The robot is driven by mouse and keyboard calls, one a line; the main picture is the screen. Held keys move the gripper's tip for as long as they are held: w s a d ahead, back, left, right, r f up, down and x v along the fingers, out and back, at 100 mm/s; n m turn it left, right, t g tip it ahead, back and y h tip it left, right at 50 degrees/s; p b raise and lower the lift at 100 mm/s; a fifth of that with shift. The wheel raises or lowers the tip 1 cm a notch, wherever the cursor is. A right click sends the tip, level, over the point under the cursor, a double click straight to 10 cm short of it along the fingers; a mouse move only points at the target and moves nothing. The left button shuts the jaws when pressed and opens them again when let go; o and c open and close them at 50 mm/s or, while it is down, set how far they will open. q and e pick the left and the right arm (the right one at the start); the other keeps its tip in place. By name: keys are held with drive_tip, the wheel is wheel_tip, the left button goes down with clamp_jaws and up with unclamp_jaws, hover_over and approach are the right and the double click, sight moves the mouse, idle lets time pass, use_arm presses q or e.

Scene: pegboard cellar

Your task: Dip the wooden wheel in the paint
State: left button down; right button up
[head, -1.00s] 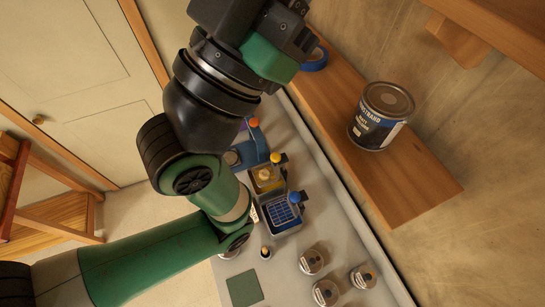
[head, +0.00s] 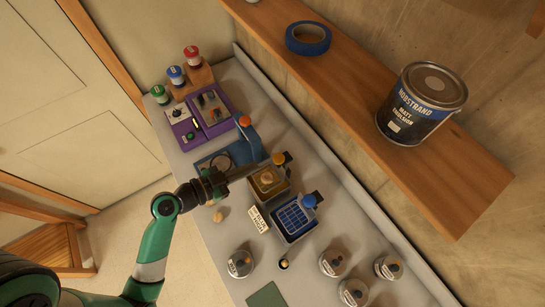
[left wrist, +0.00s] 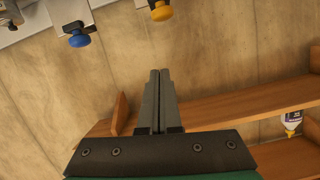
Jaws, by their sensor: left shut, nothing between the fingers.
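My left gripper (head: 230,178) is over the left part of the bench, its fingers pointing right toward a dark-yellow tray (head: 256,193). It is shut and empty; the left wrist view shows the fingers (left wrist: 159,72) pressed together with nothing between them. A round pale-wood piece (head: 267,178), possibly the wooden wheel, sits in the yellow tray. Small wooden pieces (head: 219,215) lie on the bench below the gripper. A blue tray with a grid (head: 294,220) stands to the right of the yellow one. I cannot tell how deep any paint is. My right gripper is not in view.
A wooden shelf (head: 345,82) holds a paint can (head: 421,103) and blue tape (head: 308,38). Several lidded jars, including one (head: 240,263), stand toward the front. A green mat (head: 267,294) lies bare.

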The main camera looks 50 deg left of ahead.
use_arm(q)
drive_tip(key=shift+a+f, duration=0.1)
drive_tip(key=shift+a, duration=0.2)
drive_tip(key=w+f+b, duration=0.5)
drive_tip(key=w+f, duration=0.1)
drive_tip(key=w, duration=0.3)
drive_tip(key=shift+w+d+f, duration=0.2)
drive_tip(key=shift+w+f, duration=0.05)
drive_tip(key=shift+f, duration=0.05)
